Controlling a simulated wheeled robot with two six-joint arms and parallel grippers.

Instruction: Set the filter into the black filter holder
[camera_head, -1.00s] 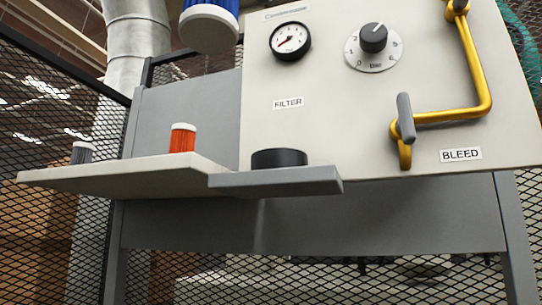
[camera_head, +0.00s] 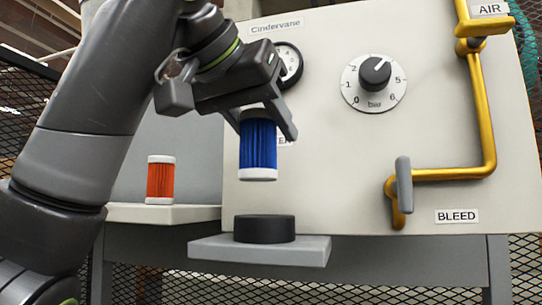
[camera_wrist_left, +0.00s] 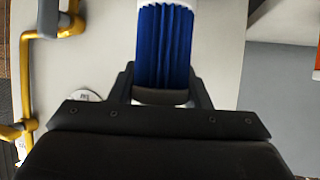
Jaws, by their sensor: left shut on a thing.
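The blue pleated filter (camera_head: 258,148) with white end caps is held upright by my left gripper (camera_head: 262,122), which is shut on its upper part. In the left wrist view the filter (camera_wrist_left: 166,45) shows between the fingers (camera_wrist_left: 163,92). The black filter holder (camera_head: 264,229) is a low round cup on a grey shelf (camera_head: 315,250). The filter hangs above the holder, roughly in line with it, with a clear gap between them. The inside of the holder is hidden from this angle. My right gripper is not in view.
An orange filter (camera_head: 160,180) stands on the light side shelf (camera_head: 200,213) at left. Behind is the panel with a gauge (camera_head: 290,65), a bar dial (camera_head: 374,72) and a yellow pipe (camera_head: 481,120) with a grey lever (camera_head: 403,185) at right.

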